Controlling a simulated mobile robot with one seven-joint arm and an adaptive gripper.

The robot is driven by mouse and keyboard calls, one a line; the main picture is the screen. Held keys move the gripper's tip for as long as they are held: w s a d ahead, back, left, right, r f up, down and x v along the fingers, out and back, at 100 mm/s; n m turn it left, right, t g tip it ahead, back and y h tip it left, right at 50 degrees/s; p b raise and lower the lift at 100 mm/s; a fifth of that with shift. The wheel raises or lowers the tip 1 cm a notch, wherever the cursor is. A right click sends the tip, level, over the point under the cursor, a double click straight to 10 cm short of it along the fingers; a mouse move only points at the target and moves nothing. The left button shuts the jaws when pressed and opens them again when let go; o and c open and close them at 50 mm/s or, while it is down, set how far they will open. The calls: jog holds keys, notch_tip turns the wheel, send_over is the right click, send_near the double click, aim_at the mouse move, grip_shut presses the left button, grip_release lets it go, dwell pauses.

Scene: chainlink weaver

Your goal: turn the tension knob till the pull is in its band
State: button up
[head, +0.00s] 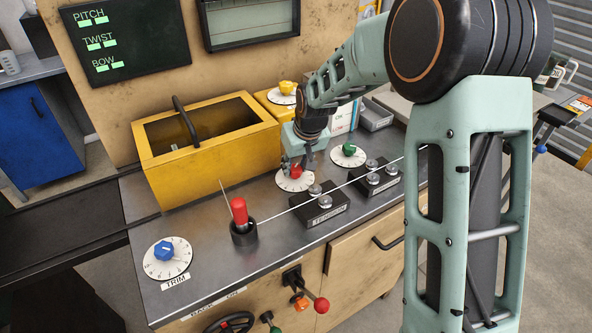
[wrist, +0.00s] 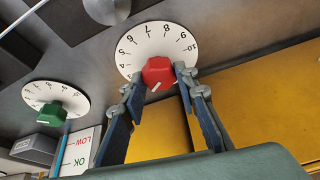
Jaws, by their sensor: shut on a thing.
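A red knob (head: 296,171) sits on a white numbered dial (head: 283,183) on the metal bench, behind a black roller block marked TENSION (head: 321,208). In the wrist view the red knob (wrist: 158,72) has a white pointer line slanting to the lower left. Its dial (wrist: 150,38) shows numbers from about 4 to 10. My gripper (wrist: 159,75) is shut on the red knob, one finger on each side. In the head view my gripper (head: 297,165) partly covers the knob. A card lettered LOW and OK (wrist: 86,150) shows partly; no pull reading is legible.
A green knob (head: 349,149) on its own dial is right of my gripper. A yellow open box (head: 165,185) stands left behind it. A red-handled tool (head: 240,213) and blue TRIM knob (head: 164,250) are at the front left. A thin wire (head: 277,216) crosses the bench.

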jog(key=o, duration=1.1)
jog(key=v, duration=1.2)
